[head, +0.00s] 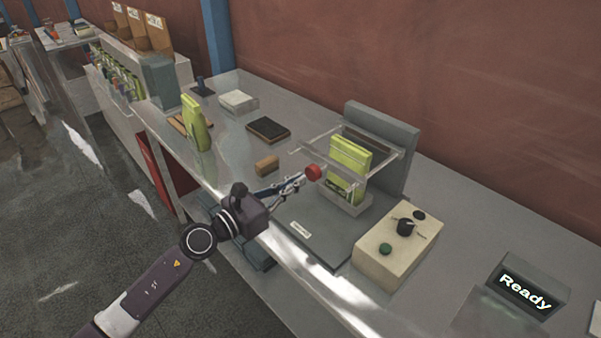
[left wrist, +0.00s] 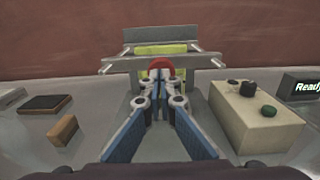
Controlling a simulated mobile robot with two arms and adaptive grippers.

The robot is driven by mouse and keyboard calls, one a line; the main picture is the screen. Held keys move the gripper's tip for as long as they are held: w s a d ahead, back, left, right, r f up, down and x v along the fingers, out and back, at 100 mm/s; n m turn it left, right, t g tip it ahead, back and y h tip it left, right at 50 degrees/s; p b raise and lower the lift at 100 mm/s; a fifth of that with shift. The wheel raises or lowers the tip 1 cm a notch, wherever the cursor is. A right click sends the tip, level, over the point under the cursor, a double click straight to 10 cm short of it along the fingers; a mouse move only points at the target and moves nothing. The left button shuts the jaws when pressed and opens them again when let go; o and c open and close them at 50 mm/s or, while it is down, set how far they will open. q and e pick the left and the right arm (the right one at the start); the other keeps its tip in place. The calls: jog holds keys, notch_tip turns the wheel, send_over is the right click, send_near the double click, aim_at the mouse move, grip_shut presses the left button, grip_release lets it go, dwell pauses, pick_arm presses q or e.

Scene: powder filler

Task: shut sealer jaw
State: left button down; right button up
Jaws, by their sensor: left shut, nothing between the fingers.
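The sealer has a grey upright back plate (head: 392,138) and side rods that run to a front jaw bar (left wrist: 120,69). The jaw bar stands apart from the back plate. A yellow-green pouch (head: 350,153) stands upright between them in a grey holder (head: 352,207); it also shows in the left wrist view (left wrist: 160,49), partly hidden by the bar. A red knob (head: 314,172) is on the front of the jaw. My left gripper (head: 301,178) is shut and empty, its fingertips at the knob's front. I cannot tell whether they touch. My right gripper is out of view.
A beige control box (head: 385,262) with a black dial and green button stands right of the sealer. A display reading "Ready" (head: 527,291) is farther right. A brown block (head: 267,165), dark pad (head: 268,130) and another green pouch (head: 195,122) are to the left.

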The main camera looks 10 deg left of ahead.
aim_at(320, 166)
pick_arm(q)
jog(key=shift+x, duration=0.85)
jog(key=shift+w+d, duration=0.25)
jog(key=shift+w, duration=0.1)
jog(key=x, duration=0.5)
jog(key=shift+w+d, duration=0.15)
jog(key=shift+w, duration=0.1)
jog(key=shift+r, duration=0.1)
